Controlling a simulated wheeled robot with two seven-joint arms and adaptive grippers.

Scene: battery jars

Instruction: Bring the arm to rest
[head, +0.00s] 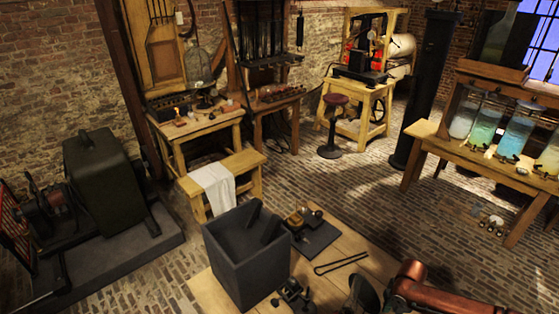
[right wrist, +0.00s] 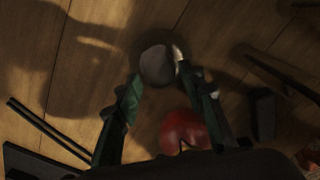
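My right arm (head: 430,286) reaches in from the lower right over the wooden table in the head view. In the right wrist view my right gripper (right wrist: 158,78) has its two green fingers spread apart. A grey round object (right wrist: 157,65) shows at the fingertips, and I see no clear grip on it. A red rounded object (right wrist: 183,130) shows between the fingers, lower in the picture. My left gripper is not in view.
The wooden table (head: 345,253) carries a dark open box (head: 247,262), a small brass device on a black board (head: 318,238), black tongs (head: 340,263) and a small black device (head: 291,291). Glass jars (head: 515,137) stand on a bench at the right. Brick floor lies between.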

